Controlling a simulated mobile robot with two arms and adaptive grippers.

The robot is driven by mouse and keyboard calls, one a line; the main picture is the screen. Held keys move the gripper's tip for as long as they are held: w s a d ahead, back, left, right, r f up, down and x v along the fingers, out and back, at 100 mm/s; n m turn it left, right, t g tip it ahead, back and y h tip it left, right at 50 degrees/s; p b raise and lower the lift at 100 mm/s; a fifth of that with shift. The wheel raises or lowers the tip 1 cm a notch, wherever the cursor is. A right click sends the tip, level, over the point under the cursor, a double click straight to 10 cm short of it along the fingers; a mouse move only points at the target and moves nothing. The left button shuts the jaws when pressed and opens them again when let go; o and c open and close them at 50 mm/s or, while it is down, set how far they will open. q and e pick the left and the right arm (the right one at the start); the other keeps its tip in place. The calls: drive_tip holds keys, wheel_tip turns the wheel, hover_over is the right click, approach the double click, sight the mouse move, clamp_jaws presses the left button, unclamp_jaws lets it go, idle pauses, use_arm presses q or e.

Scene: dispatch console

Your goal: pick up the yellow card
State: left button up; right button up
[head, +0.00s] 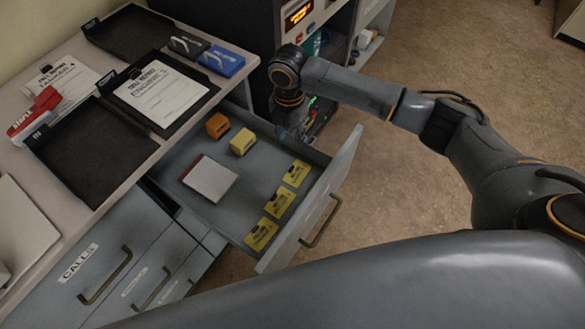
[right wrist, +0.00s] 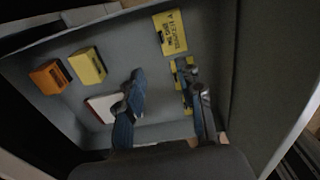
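Three yellow cards with dark print lie in a row in the open drawer along its front panel. In the head view they are the far card (head: 296,174), the middle card (head: 279,203) and the near card (head: 261,234). My right gripper (head: 293,128) is at the drawer's far end, pointing down. In the right wrist view its two fingers (right wrist: 165,82) are spread with nothing between them. One yellow card (right wrist: 171,32) shows clear beyond the fingertips there; the others are partly hidden behind the right finger. My left gripper is not in view.
The drawer (head: 222,212) also holds an orange block (head: 217,126), a yellow block (head: 242,142) and a white pad with red edges (head: 210,178). Its raised front panel (head: 318,205) borders the cards. The desk above carries black trays (head: 92,150), papers and a red stapler (head: 35,114).

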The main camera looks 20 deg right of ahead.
drive_tip(key=f, duration=0.1)
hover_over(291, 167)
drive_tip(key=f, duration=0.8)
drive_tip(key=shift+w+a+f, duration=0.1)
drive_tip(key=shift+w+f, duration=0.05)
drive_tip(key=shift+w, duration=0.2)
drive_tip(key=f, duration=0.4)
drive_tip(key=shift+s+p, duration=0.35)
drive_tip(key=shift+s, duration=0.05)
drive_tip(key=shift+w+f, duration=0.1)
drive_tip(key=shift+f, duration=0.5)
clamp_jaws()
